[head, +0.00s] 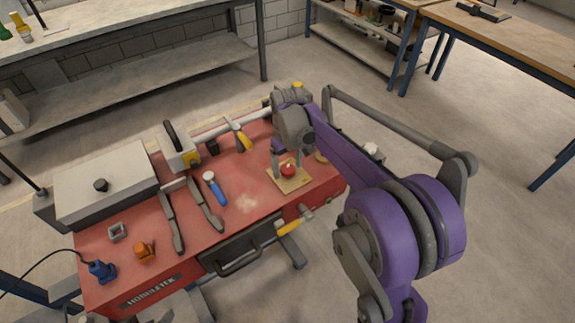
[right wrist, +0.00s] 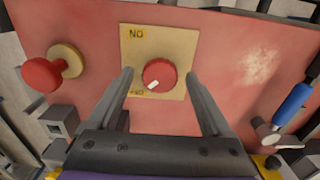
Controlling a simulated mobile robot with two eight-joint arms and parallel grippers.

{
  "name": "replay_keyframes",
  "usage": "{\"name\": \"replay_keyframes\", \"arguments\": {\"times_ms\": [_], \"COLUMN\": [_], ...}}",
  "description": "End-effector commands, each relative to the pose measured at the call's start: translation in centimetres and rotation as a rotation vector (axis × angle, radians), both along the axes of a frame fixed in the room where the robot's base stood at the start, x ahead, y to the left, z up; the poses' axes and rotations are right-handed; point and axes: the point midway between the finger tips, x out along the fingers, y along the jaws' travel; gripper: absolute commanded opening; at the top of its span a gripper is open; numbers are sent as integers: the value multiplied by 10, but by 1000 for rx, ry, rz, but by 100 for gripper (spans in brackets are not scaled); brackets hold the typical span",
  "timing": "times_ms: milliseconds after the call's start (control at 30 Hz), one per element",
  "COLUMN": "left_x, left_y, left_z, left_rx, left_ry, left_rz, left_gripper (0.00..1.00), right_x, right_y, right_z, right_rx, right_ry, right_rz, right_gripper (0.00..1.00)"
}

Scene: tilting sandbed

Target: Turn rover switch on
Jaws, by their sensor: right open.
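The rover switch appears as a round red knob (head: 288,170) on a tan square plate (head: 273,178) on the red top. In the right wrist view the knob (right wrist: 160,74) has a white mark pointing to the lower left, and the plate (right wrist: 137,42) bears small dark lettering on yellow patches. My right gripper (head: 287,163) is open above the plate. In the right wrist view its two fingers (right wrist: 159,77) stand on either side of the knob, with a visible gap on each side. My left gripper is not in view.
A red mushroom button (right wrist: 42,74) on a yellow base stands beside the plate. A blue-handled hammer (head: 215,188), dark pliers-like tool (head: 172,215), orange piece (head: 145,250) and pale box (head: 105,185) lie on the red top. A yellow-handled tool (head: 290,228) sits at its front edge.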

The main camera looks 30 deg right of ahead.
Motion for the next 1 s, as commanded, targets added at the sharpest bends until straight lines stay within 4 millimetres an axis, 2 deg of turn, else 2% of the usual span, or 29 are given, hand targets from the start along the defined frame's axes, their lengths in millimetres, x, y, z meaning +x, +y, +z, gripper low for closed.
{"name": "replay_keyframes", "arguments": {"times_ms": [200,233,667,700,1000], "left_x": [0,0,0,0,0], "left_y": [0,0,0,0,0], "left_z": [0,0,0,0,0], "left_rx": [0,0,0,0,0], "left_ry": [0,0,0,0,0], "left_rz": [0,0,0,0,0], "left_gripper": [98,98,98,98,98], "right_x": [0,0,0,0,0], "right_y": [0,0,0,0,0], "right_z": [0,0,0,0,0], "right_rx": [0,0,0,0,0], "right_ry": [0,0,0,0,0], "right_rz": [0,0,0,0,-42], "right_gripper": [84,80,3,0,0]}}
